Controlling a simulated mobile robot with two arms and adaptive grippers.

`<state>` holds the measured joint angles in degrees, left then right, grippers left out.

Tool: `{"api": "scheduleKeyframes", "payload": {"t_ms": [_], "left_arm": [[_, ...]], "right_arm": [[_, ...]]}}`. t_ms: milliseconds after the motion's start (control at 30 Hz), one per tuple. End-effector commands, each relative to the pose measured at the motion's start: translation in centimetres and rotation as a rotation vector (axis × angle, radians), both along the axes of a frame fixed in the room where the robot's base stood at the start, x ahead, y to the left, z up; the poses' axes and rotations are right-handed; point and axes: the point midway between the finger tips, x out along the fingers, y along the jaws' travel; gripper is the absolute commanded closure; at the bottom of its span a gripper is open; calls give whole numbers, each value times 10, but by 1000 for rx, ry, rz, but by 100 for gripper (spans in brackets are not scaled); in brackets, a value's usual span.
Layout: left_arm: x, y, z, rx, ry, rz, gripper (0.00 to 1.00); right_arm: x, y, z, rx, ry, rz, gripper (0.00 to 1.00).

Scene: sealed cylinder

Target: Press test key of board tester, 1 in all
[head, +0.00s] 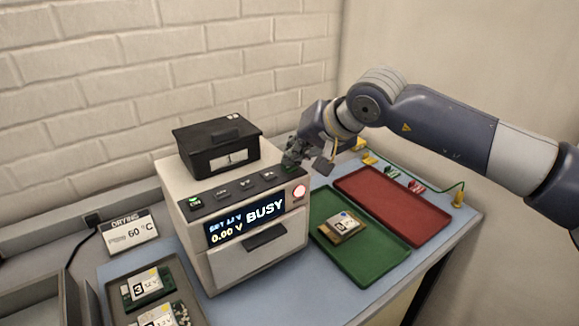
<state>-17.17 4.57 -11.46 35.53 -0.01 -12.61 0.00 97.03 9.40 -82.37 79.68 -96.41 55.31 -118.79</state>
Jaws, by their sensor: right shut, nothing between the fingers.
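The board tester (192,242) is a white box standing on the blue bench mat. Its display (243,225) reads "SET 12 V", "0.00 V" and "BUSY". A row of small keys (222,192) runs along the dark sloped panel above the display; the left one has a green label, and the other labels are too small to read. A round pinkish-red lamp or button (299,191) sits at the right of the front. My right gripper (293,161) is shut and empty at the right end of the key panel; whether it touches a key cannot be told. My left gripper is not in view.
A black box (215,147) sits on top of the tester. A green tray (371,262) holding one board (340,226) and a red tray (393,206) lie to the right. A "DRYING 60 °C" sign (128,231) and a board tray (107,286) are at left.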

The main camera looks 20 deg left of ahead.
Motion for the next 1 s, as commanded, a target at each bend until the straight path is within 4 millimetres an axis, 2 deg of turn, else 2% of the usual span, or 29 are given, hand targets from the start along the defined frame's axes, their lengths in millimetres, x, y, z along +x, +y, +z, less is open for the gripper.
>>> {"api": "scheduleKeyframes", "payload": {"t_ms": [333,700,1000], "left_arm": [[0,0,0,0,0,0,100],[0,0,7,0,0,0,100],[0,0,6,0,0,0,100]], "right_arm": [[0,0,-1,-2,2,1,100],[0,0,15,-2,0,1,100],[0,0,15,-1,1,0,100]]}}
